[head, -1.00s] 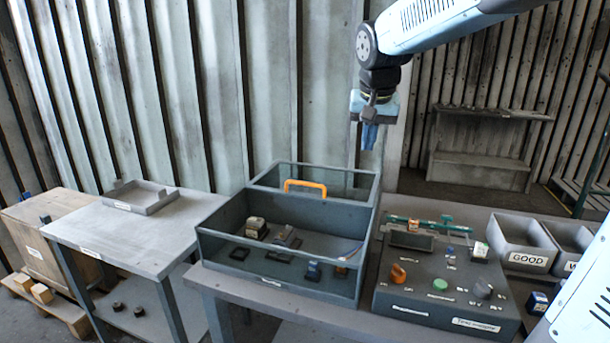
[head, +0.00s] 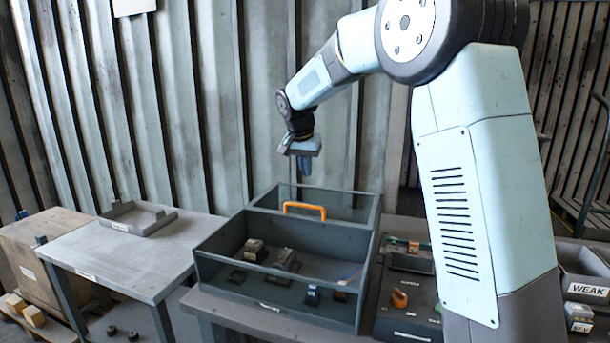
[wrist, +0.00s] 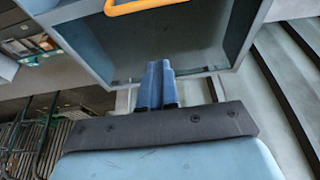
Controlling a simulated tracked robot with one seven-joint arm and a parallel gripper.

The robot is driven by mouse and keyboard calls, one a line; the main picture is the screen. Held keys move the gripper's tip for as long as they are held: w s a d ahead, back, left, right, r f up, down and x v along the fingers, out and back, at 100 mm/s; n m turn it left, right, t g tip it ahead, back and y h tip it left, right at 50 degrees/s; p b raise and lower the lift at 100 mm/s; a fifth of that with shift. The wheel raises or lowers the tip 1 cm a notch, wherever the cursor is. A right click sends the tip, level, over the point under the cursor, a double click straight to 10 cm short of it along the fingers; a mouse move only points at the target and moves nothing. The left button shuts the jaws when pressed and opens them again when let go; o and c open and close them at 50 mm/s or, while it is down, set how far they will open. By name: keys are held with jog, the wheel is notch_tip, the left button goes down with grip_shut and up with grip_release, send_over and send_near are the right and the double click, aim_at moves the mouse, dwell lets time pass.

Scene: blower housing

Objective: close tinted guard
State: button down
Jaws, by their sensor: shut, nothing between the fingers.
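The tinted guard (head: 332,202) looks like a dark see-through panel at the rear part of a grey bin (head: 270,283). Its orange handle (head: 305,210) stands at the divide between the rear part and the front part. The front part is open on top, with several small parts inside. My gripper (head: 305,170) is above and behind the handle, over the bin's rear, apart from it. In the wrist view its blue fingers (wrist: 156,75) are together and empty, and the orange handle (wrist: 140,5) shows at the top edge.
A grey side table (head: 140,255) with a shallow tray (head: 138,217) stands left of the bin. A control panel (head: 405,295) stands to the right, partly hidden by my arm. A corrugated wall rises behind. A WEAK bin (head: 585,287) is at far right.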

send_over(305, 215)
jog(key=w+d, duration=0.1)
jog(key=w, duration=0.3)
jog(key=f, duration=0.7)
jog(key=shift+s+d+f, duration=0.1)
jog(key=shift+s+d, duration=0.05)
jog(key=shift+d, duration=0.05)
jog(key=s, duration=0.1)
jog(key=s+a+f, duration=0.1)
jog(key=s, duration=0.1)
jog(key=shift+a, duration=0.1)
jog(key=shift+s+a+f, duration=0.1)
jog(key=shift+s+f, duration=0.05)
jog(key=shift+s, duration=0.1)
